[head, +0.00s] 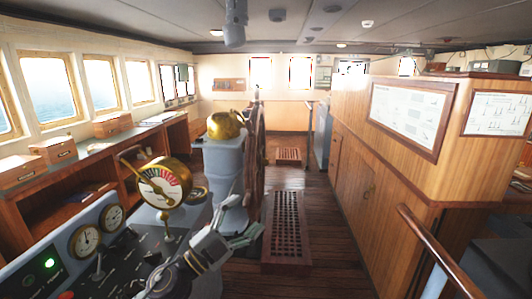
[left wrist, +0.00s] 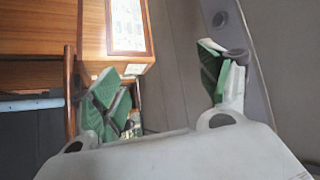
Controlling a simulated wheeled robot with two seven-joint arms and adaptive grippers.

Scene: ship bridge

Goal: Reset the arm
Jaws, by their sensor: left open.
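My left gripper (head: 247,236) is in the lower middle of the head view, beside the control console. Its fingers are apart and hold nothing. In the left wrist view the same gripper (left wrist: 160,85) shows its two green-padded fingers spread wide, with empty air between them. My left arm comes up from the bottom of the head view, in front of the console. My right gripper does not show in either view.
The console (head: 85,262) with gauges and a brass telegraph (head: 163,184) stands close at left. A grey pedestal with a brass top (head: 225,124) and a wooden wheel stand ahead. A wooden grating (head: 287,228) lies on the floor. A wooden cabinet (head: 352,165) and handrail (head: 437,250) are at right.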

